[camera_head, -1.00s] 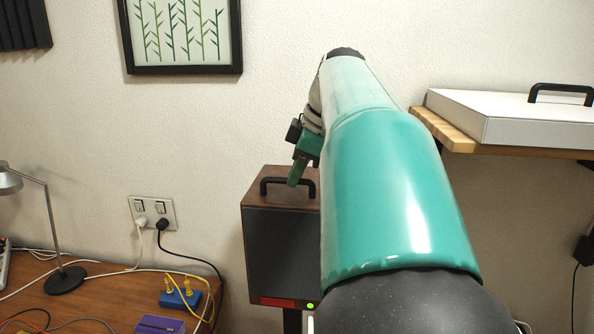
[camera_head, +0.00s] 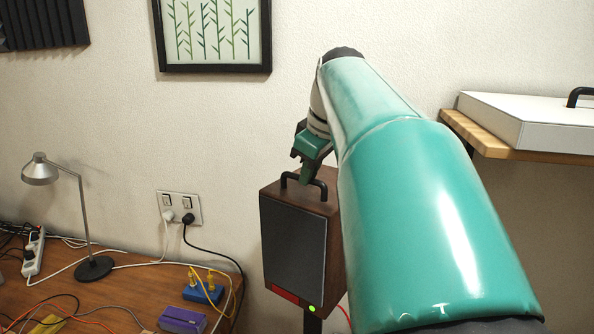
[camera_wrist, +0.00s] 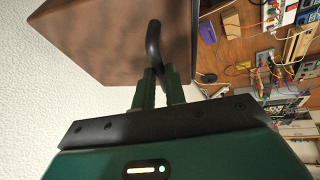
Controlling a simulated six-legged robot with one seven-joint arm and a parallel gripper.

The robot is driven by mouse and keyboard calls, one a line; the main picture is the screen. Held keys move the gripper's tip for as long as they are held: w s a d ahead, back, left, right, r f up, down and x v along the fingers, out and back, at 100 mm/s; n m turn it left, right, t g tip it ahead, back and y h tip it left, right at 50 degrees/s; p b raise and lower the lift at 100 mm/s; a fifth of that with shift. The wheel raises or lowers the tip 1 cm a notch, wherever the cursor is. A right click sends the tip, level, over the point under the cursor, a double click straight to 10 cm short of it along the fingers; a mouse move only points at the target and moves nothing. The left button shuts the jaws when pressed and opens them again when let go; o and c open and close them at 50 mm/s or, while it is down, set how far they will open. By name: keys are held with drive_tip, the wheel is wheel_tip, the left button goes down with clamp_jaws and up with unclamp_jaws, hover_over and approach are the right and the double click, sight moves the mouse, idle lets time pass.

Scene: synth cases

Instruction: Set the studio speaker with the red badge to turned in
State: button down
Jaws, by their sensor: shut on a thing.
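The studio speaker (camera_head: 294,249) is a brown wooden box with a dark front and a red badge (camera_head: 285,294) low on that front. It stands on a dark post, its front angled toward the left and its right side partly showing. A black handle (camera_head: 290,179) arches over its top; in the wrist view the handle (camera_wrist: 153,38) runs down between my fingers. My gripper (camera_head: 306,176) is shut on this handle from above; it also shows in the wrist view (camera_wrist: 157,80). My arm hides part of the speaker's right side.
A desk (camera_head: 130,288) at lower left carries a lamp (camera_head: 84,215), cables and a blue box (camera_head: 203,292). A wall socket (camera_head: 178,207) is behind. At right a wooden shelf (camera_head: 480,135) holds a white case (camera_head: 525,120). A framed picture (camera_head: 212,35) hangs above.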

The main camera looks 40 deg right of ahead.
drive_tip(key=shift+w+a+m, duration=0.2)
drive_tip(key=shift+w+m, duration=0.15)
drive_tip(key=shift+m, duration=0.35)
drive_tip(key=shift+h, duration=0.3)
drive_tip(key=c, duration=1.5)
unclamp_jaws()
drive_tip(key=shift+o, duration=0.2)
drive_tip(key=shift+r, duration=0.1)
drive_tip(key=v, duration=1.3)
drive_tip(key=shift+r, duration=0.35)
